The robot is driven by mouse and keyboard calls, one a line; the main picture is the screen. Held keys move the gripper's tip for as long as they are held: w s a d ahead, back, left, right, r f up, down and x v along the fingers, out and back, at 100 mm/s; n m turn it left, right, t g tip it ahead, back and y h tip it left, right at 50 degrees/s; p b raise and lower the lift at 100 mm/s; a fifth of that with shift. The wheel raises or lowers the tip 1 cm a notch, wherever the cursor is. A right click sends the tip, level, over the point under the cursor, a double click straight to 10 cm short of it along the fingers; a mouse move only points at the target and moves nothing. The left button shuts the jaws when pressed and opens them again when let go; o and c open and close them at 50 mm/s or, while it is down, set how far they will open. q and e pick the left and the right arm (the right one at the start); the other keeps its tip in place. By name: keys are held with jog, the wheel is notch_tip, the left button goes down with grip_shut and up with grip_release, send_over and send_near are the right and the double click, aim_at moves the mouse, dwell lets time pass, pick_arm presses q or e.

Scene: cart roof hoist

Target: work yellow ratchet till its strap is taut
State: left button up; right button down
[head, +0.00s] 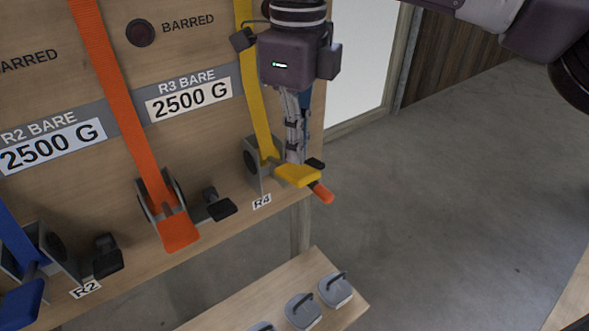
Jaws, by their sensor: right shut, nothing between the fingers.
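The yellow ratchet has a grey housing (252,163) mounted on the wooden board beside the R4 label. Its yellow handle (299,176) sticks out to the right and ends in an orange grip (322,193). The yellow strap (254,95) runs from the housing up the board and looks straight; its tension cannot be told. My right gripper (294,158) points down with its fingers shut and empty. Its tips are just above or against the yellow handle; contact cannot be told. They hide part of the ratchet's far side. My left gripper is not in view.
An orange ratchet (180,230) with its orange strap (115,85) is to the left, and a blue ratchet (22,298) is at lower left. Black levers (220,207) stand beside them. Grey handled weights (335,289) sit on a lower bench. Open floor (440,210) lies right.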

aim_at(299, 171)
jog(key=shift+f, duration=0.1)
jog(key=f+b, duration=0.1)
jog(key=f, duration=0.1)
jog(key=f+b, duration=0.4)
jog(key=shift+s+d+f, duration=0.15)
jog(key=shift+s+d, duration=0.05)
jog(key=shift+s, duration=0.05)
jog(key=shift+f, duration=0.1)
jog(key=r+p, duration=0.1)
jog(key=r, duration=0.1)
jog(key=r+p, duration=0.4)
jog(key=shift+w+a+r, duration=0.2)
jog(key=shift+w+a, duration=0.1)
jog(key=shift+w, duration=0.05)
jog(key=shift+r+p, duration=0.25)
jog(key=shift+p, duration=0.1)
jog(key=shift+s+f, duration=0.1)
